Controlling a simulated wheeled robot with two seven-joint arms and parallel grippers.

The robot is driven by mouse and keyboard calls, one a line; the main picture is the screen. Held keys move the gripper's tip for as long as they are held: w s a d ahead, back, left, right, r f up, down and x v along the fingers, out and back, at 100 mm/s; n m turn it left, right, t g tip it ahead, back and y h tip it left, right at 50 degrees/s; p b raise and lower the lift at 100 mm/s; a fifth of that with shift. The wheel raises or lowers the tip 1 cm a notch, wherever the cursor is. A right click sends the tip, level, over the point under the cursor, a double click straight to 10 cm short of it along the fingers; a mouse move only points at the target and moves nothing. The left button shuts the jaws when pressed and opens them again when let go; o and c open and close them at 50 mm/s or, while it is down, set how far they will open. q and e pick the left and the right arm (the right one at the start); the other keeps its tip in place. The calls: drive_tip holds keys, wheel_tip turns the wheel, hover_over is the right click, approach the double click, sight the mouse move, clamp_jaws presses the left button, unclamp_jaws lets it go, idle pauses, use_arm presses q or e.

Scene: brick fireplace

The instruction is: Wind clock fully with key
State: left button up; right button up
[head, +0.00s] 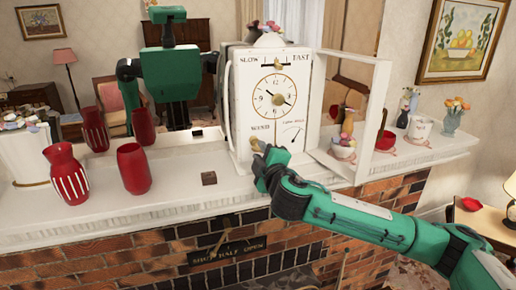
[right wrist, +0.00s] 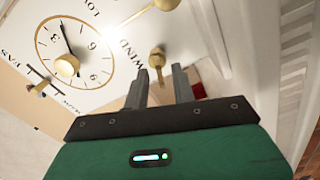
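The clock (head: 243,103) is a white box on the mantel with a round dial (head: 274,97), a SLOW–FAST slider above it and a WIND label. Its framed door (head: 378,75) stands open to the right. A brass key (right wrist: 157,58) sticks out of the clock front by the WIND label; in the head view it is mostly hidden by my gripper. My right gripper (right wrist: 159,86) is at the key, its two fingers apart with the key's end between or just beyond their tips. A gap shows beside the key. It also shows in the head view (head: 266,156). My left gripper is not in view.
Red vases (head: 133,168) stand on the mantel (head: 185,200) left of the clock. A small brown block (head: 209,178) lies near its front edge. The mirror behind reflects my green body.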

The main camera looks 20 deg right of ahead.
idle(0.8)
clamp_jaws()
